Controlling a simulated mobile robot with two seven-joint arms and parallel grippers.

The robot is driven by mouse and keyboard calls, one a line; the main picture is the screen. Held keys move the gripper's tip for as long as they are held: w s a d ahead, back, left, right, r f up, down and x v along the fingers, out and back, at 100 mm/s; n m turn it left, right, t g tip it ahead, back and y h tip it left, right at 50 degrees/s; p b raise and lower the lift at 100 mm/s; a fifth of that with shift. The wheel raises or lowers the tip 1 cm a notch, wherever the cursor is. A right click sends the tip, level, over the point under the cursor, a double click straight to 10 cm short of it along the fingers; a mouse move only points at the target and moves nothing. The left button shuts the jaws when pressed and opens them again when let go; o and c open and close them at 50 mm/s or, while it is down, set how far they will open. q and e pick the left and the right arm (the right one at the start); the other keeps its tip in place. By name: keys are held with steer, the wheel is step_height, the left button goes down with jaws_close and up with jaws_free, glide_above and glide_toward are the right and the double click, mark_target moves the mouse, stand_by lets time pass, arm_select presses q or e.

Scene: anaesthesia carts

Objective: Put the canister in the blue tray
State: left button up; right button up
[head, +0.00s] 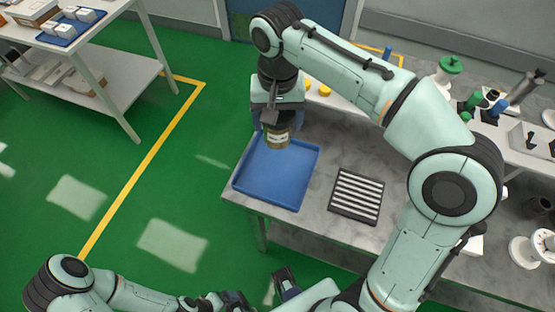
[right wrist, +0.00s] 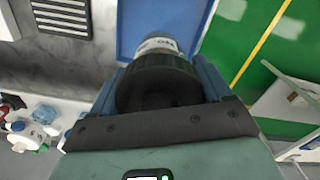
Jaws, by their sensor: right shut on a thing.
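The canister (head: 278,137), with a dark top and a pale label band, is held in my right gripper (head: 274,124). The blue tray (head: 272,178) lies on the grey bench, and the canister shows over its far edge in the head view. I cannot tell the gap between them. In the right wrist view, the canister's label (right wrist: 158,44) and dark lid show between the blue fingers of my right gripper (right wrist: 160,88), with the tray (right wrist: 187,18) behind. My left gripper (head: 285,282) is partly seen at the bottom of the head view; its jaws are unclear.
A black-and-white striped rack (head: 357,195) lies right of the tray. Bottles with green caps (head: 450,65) and other items stand at the back right. A white table (head: 100,40) with a small blue tray stands at the upper left. Green floor lies between.

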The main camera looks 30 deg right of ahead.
step_height(320, 180, down, 14)
steer(key=shift+f+b, duration=0.25)
steer(key=shift+b, duration=1)
steer(key=shift+f, duration=0.2)
steer(key=o, duration=1.1)
steer(key=shift+r, duration=0.35)
step_height(320, 180, up, 12)
steer(key=shift+f+p, duration=0.15)
steer(key=shift+p, duration=1.05)
